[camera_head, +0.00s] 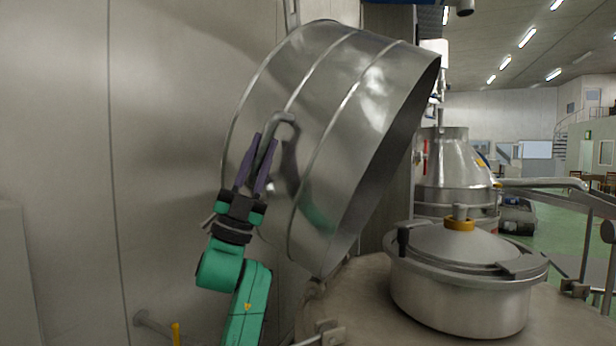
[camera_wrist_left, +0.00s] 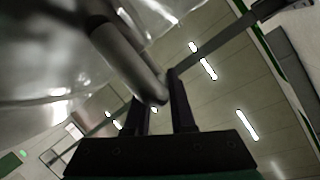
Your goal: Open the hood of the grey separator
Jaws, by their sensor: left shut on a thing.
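The hood (camera_head: 335,120) of the grey separator is a large ribbed metal drum. In the head view it is tilted up, with its open rim facing right and down. Below its rim stands the separator body (camera_head: 365,300), with its flat top uncovered. My left gripper (camera_head: 264,150) is shut on the hood's bent handle (camera_head: 270,130), on the hood's near left side. In the left wrist view the handle (camera_wrist_left: 130,65) runs down between the two purple fingers. My right gripper is in neither view.
A lidded round metal bowl (camera_head: 460,275) with a yellow ring stands on the separator's top. A second separator (camera_head: 450,170) and a railing (camera_head: 560,187) are behind at right. A metal wall (camera_head: 160,120) is close on the left.

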